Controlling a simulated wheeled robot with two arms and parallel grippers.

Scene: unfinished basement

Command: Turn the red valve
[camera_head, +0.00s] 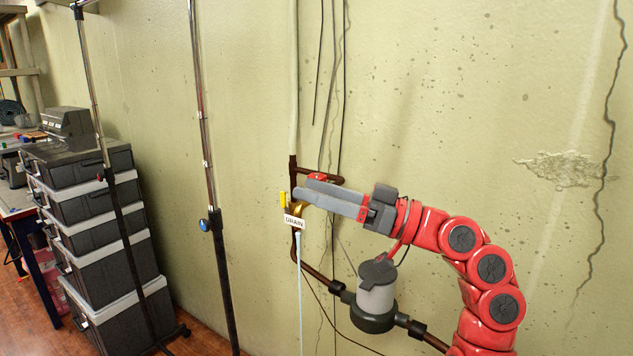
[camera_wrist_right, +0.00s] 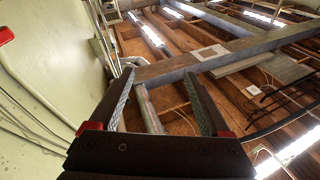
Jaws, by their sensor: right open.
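The red valve (camera_head: 317,176) sits on the dark brown pipe by the wall in the head view. Only a small red part shows just above my right gripper's fingers; the rest is hidden. My right gripper (camera_head: 303,190) reaches in from the right, its grey fingers pointing left beside the pipe, just below the red part. In the right wrist view the fingers (camera_wrist_right: 165,95) stand apart with nothing held between them. A red piece (camera_wrist_right: 6,34) at that view's left edge, outside the fingers, may be the valve. I cannot tell whether the gripper touches it. My left gripper is not in view.
A white DRAIN tag (camera_head: 294,221) hangs below the fingers, with a yellow handle (camera_head: 283,197) beside the pipe. A grey cylindrical fitting (camera_head: 376,298) is on the lower pipe. A metal stand (camera_head: 213,190) and stacked grey cases (camera_head: 100,240) are at the left.

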